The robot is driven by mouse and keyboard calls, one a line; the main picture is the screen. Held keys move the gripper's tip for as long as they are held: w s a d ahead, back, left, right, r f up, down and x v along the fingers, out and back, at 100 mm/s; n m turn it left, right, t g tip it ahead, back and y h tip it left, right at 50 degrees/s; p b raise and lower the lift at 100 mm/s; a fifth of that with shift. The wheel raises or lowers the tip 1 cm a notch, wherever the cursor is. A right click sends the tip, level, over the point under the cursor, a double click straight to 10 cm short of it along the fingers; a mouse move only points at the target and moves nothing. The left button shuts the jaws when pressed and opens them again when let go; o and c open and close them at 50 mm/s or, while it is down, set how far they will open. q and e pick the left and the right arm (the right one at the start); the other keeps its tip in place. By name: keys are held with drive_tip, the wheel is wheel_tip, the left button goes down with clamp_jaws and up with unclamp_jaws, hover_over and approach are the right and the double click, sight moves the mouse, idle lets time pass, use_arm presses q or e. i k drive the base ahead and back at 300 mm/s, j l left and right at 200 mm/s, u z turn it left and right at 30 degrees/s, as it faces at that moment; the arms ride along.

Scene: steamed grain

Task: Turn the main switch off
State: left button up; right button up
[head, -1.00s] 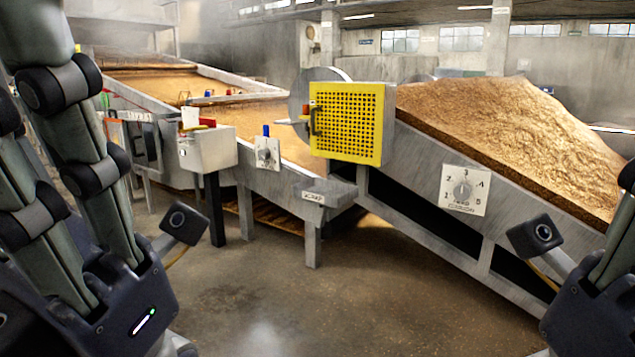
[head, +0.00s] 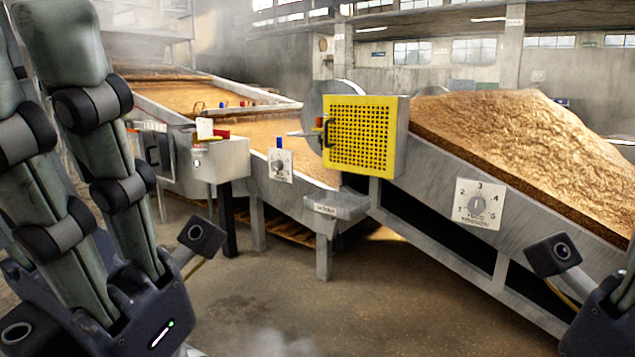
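No readable label marks the main switch, so I cannot tell which control it is. A small white switch plate (head: 280,166) with a dark knob and a blue part on top is fixed to the conveyor side, left of centre. Left of it, a grey control box (head: 222,160) carries red parts and a white tag. My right gripper (head: 622,275) is mostly cut off at the right edge.
A yellow perforated guard (head: 362,138) juts from the conveyor. A grey tray (head: 337,207) on a leg stands below it. Grain (head: 525,130) is heaped on the right conveyor. The concrete floor (head: 350,300) in front is clear, with some steam low down.

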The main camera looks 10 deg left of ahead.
sight(220, 134)
drive_tip(key=i+j+u, duration=0.5)
drive_tip(key=i+j, duration=0.85)
drive_tip(key=j, duration=0.05)
